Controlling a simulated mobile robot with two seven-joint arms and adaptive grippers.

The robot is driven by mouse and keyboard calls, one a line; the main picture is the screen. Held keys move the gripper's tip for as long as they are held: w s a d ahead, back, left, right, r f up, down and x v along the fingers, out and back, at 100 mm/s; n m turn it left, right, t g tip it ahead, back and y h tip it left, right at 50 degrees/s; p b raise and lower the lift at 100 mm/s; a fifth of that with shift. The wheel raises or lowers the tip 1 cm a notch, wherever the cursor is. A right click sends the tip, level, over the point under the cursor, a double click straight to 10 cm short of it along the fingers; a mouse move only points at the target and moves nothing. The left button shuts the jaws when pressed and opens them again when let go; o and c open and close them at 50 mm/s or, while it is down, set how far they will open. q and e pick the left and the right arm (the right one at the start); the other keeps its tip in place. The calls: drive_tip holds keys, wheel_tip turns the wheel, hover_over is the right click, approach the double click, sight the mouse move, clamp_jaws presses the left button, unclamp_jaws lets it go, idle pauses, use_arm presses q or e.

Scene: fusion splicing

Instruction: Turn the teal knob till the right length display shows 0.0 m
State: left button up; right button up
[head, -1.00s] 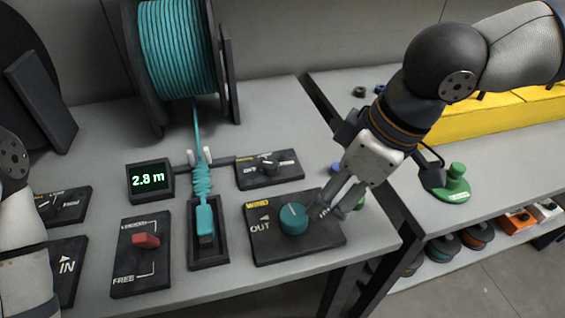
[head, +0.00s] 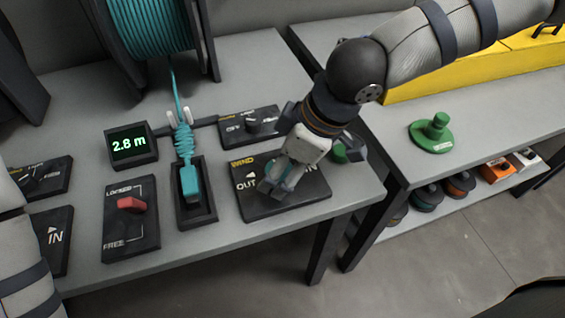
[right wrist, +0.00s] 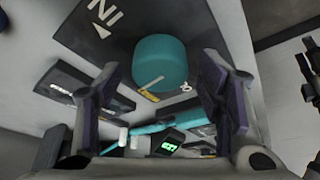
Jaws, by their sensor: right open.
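The length display (head: 131,146) reads 2.8 m in green; it also shows, small, in the right wrist view (right wrist: 168,144). The teal knob (right wrist: 160,63) with a pale pointer line sits on a dark panel (head: 315,193) marked WIND, OUT and IN. My right gripper (head: 273,188) is over this panel and mostly hides the knob in the head view. In the right wrist view my right gripper (right wrist: 161,75) is open, with one finger on each side of the knob and visible gaps. My left arm shows at the left edge; its gripper is out of view.
A teal cable runs from the spool (head: 150,28) to a teal piece in a dark holder (head: 211,212). A red lever panel (head: 133,232) stands left of it, and another switch panel (head: 240,135) behind. A green stand (head: 431,138) is on the right table, past a gap.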

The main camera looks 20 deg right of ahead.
drive_tip(key=c, duration=1.1)
drive_tip(key=shift+c, duration=0.2)
drive_tip(key=shift+m, duration=0.4)
